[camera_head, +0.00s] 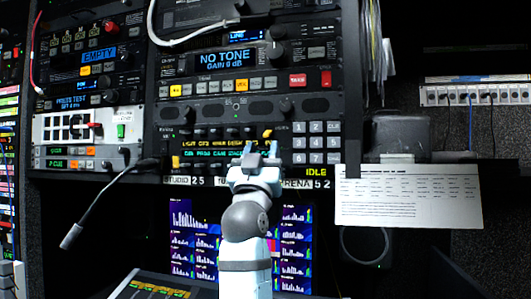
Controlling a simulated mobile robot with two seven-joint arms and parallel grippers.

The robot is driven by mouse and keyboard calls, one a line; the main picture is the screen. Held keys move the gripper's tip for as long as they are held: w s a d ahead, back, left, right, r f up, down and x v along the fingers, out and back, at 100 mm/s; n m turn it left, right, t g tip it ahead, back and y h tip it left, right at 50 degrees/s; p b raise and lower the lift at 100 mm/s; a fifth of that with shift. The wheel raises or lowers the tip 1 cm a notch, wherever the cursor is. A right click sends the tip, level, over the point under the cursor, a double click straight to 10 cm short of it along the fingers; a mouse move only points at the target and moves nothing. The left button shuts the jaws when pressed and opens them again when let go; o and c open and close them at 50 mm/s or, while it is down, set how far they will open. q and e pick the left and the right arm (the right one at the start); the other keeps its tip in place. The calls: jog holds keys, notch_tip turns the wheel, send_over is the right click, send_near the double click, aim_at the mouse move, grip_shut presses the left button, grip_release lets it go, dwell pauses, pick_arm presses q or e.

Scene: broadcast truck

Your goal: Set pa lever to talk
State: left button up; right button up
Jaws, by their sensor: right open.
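A row of small levers sits on the intercom panel (170,133) in the middle of the rack, above a strip of yellow and green label text. One lever has a yellow tip (267,133) and stands near the right end of the row; the others (215,133) are dark. The labels are too small to tell surely which lever is PA. My right gripper (262,150) is open, with its fingers pointing up at the panel just below the yellow-tipped lever. It hides part of the label strip. I cannot tell whether it touches the lever. My left gripper is not in view.
A grey keypad (316,135) is right of the levers. A gooseneck microphone (72,236) sticks out at the left. A white paper sheet (408,197) hangs at the right. Screens (295,240) sit below, behind my right arm. Loose cables (192,38) hang above.

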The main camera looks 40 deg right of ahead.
pick_arm(q)
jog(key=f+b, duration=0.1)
jog(key=b, duration=0.1)
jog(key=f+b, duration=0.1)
jog(key=b, duration=0.1)
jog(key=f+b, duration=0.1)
jog(key=b, duration=0.1)
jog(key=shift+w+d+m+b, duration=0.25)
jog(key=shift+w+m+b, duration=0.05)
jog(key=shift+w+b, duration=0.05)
pick_arm(e)
jog(key=v, duration=1)
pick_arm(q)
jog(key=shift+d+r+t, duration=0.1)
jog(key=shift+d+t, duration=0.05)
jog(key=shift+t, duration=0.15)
pick_arm(e)
jog(key=shift+f, duration=0.1)
